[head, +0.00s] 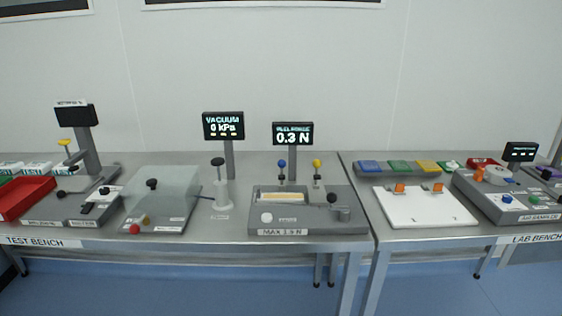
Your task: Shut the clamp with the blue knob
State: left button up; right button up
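A blue knob (282,163) tops a short upright stem, which looks like a clamp, at the back left of a grey peel-force device (345,209). A similar stem with a yellow knob (317,163) stands to its right. Both knobs are raised above the device. A pale strip (283,196) lies in front of the blue-knobbed stem. The jaws are too small to tell apart. Neither of my grippers is in view.
A display (293,133) reading 0.3 N stands behind the device. A white board (425,209) with orange clips lies on the right bench.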

aim_at(282, 163)
jog(key=i+j, duration=0.1)
jog(key=j, duration=1.35)
jog(key=i+j+z, duration=0.1)
jog(key=j, duration=0.65)
